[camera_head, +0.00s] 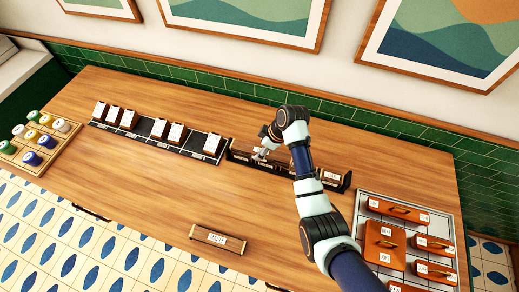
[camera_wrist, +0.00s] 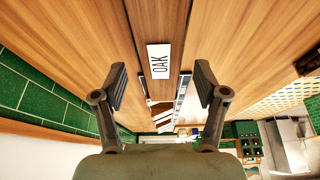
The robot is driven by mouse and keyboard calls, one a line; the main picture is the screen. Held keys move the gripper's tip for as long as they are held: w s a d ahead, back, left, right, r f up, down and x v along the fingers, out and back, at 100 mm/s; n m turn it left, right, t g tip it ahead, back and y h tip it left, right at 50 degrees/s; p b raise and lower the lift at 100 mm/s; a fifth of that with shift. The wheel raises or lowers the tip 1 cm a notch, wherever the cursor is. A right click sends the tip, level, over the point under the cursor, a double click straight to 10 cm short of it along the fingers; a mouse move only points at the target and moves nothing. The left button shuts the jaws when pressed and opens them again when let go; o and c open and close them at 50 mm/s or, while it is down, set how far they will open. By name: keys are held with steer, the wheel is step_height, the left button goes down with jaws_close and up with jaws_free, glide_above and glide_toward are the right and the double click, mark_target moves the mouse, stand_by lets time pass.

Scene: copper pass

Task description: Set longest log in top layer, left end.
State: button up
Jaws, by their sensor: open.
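My gripper (camera_head: 262,152) is above a low dark rack (camera_head: 341,186) on the counter, and my arm hides part of the rack. In the wrist view my gripper (camera_wrist: 160,85) has its two fingers wide apart, with nothing held between them. Beyond the fingertips is a wooden piece with a white label reading OAK (camera_wrist: 158,62). I cannot tell which log is longest.
A long dark rack (camera_head: 188,152) with several labelled wooden blocks stands at the back left. A board with round coloured pieces (camera_head: 12,151) is at the far left. A tray (camera_head: 361,204) with several copper-coloured labelled boxes is at the right. The counter's middle (camera_head: 150,185) is clear.

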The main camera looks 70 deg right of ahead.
steer(key=v, duration=0.9)
steer(key=shift+r+p, duration=0.15)
steer(key=shift+p, duration=0.25)
steer(key=w+a+r+t+h, duration=0.1)
steer(key=w+a+r, duration=0.1)
steer(key=w+a, duration=0.5)
steer(key=w+a+r+t, duration=0.2)
steer(key=w+a+r, duration=0.1)
steer(key=a, duration=0.7)
steer(key=w+a+r+t+h, duration=0.1)
steer(key=w+a+r, duration=0.1)
steer(key=w+a, duration=0.5)
steer(key=s+a+r+t, duration=0.2)
steer(key=s+a+r, duration=0.1)
steer(key=a, duration=0.6)
steer(key=s+a+r+t+y, duration=0.1)
steer(key=s+a+r+t, duration=0.1)
steer(key=a+r, duration=0.4)
steer(key=s+a, duration=0.1)
steer(key=a, duration=0.3)
steer(key=shift+m+y, duration=0.3)
steer(key=shift+m, duration=0.1)
steer(key=shift+s, duration=0.1)
